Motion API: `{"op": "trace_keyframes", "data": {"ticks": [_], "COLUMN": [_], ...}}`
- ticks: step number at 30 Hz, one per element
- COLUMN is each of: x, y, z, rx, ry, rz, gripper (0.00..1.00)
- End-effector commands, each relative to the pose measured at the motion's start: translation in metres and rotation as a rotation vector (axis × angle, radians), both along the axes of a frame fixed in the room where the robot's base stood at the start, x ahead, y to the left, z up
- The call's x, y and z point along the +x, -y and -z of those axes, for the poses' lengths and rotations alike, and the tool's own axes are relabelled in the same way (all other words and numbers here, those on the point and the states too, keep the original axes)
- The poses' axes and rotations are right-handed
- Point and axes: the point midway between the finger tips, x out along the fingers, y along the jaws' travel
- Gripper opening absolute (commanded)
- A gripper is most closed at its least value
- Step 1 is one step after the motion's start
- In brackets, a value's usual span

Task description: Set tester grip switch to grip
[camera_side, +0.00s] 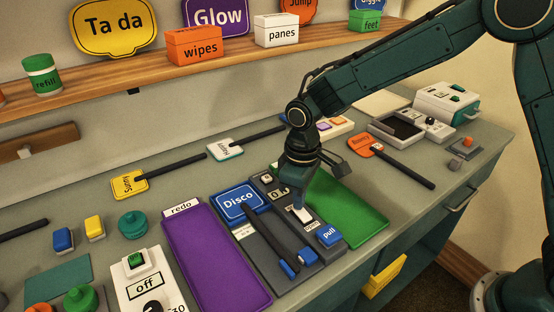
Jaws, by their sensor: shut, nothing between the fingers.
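The tester (318,262) is a dark grey unit on the counter with a blue "pull" label (329,235), blue parts at its front and a small display, partly hidden. A blue "Disco" sign (240,203) with a black handle lies along it. A small pale plate with lettering too small to read (312,225) sits beside my gripper, probably by the switch. My gripper (299,203) points down over the tester's right half, shut and empty, at or just above the pale area. It hides the switch, so I cannot tell its setting or whether I touch it.
A purple "redo" mat (215,255) lies left of the tester, and a green mat (345,210) lies right. Several signs, including orange "Bunny" (364,146), lie behind. An "off" switch box (148,285) stands front left. A shelf (130,85) runs along the wall.

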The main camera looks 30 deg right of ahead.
Motion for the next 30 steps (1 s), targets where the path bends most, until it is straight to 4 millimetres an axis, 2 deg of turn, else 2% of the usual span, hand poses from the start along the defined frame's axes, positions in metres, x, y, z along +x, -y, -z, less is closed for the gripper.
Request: {"op": "trace_keyframes", "data": {"ticks": [30], "x": [-0.0006], "y": [0.0002], "z": [0.0097], "rx": [-0.001], "ry": [-0.002], "rz": [0.0], "gripper": [0.0]}}
